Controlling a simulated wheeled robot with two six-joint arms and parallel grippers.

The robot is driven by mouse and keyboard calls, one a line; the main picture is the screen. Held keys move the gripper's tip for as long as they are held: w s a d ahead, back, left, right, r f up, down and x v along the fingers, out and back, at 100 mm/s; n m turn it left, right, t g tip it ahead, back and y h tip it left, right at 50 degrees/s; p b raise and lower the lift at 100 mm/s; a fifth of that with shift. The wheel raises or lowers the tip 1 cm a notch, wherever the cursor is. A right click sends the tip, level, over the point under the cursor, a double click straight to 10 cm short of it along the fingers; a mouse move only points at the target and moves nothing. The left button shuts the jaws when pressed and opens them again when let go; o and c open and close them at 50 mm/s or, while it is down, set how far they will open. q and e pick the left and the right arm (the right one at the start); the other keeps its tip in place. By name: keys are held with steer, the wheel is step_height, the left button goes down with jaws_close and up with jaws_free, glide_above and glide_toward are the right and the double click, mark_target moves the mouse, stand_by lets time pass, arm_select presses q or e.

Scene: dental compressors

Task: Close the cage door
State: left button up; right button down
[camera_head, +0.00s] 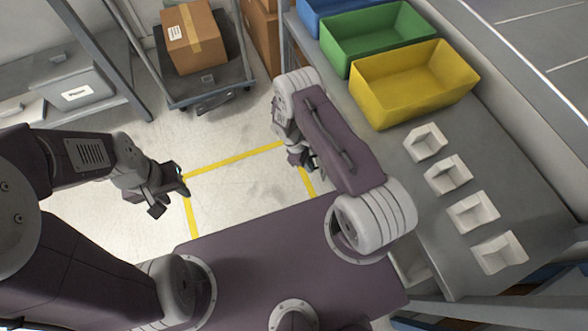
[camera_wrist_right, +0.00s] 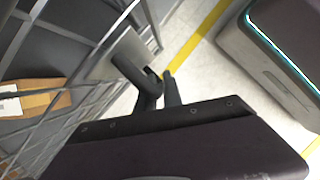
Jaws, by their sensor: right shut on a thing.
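In the right wrist view, a dark wire-mesh cage door (camera_wrist_right: 72,45) runs along the left side, with a light grey plate (camera_wrist_right: 112,58) at its edge. My right gripper (camera_wrist_right: 158,90) is at that edge with its black fingers shut on the door; the exact grip point is partly hidden by the fingers. In the head view my right gripper (camera_head: 303,158) is small and low beyond my forearm, and the cage door cannot be made out there. My left gripper (camera_head: 168,195) is open and empty above the floor, away from the door.
A cardboard box (camera_wrist_right: 35,100) shows behind the mesh. In the head view, a cart (camera_head: 207,88) carries a carton (camera_head: 192,40). A grey bench at right holds a green bin (camera_head: 375,45), a yellow bin (camera_head: 415,85) and several white holders. Yellow-lined floor is clear between my arms.

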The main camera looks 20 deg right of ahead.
steer(key=shift+n, duration=0.5)
steer(key=d, duration=0.2)
steer(key=d+p, duration=0.1)
steer(key=d, duration=0.1)
steer(key=shift+s, duration=0.4)
steer(key=shift+d+h, duration=0.3)
steer(key=shift+d, duration=0.25)
steer(key=shift+w, duration=0.1)
steer(key=c, duration=1.5)
jaws_free()
steer(key=p+v, duration=0.4)
steer(key=v, duration=0.5)
steer(key=shift+r+p, duration=0.1)
steer(key=shift+p, duration=0.3)
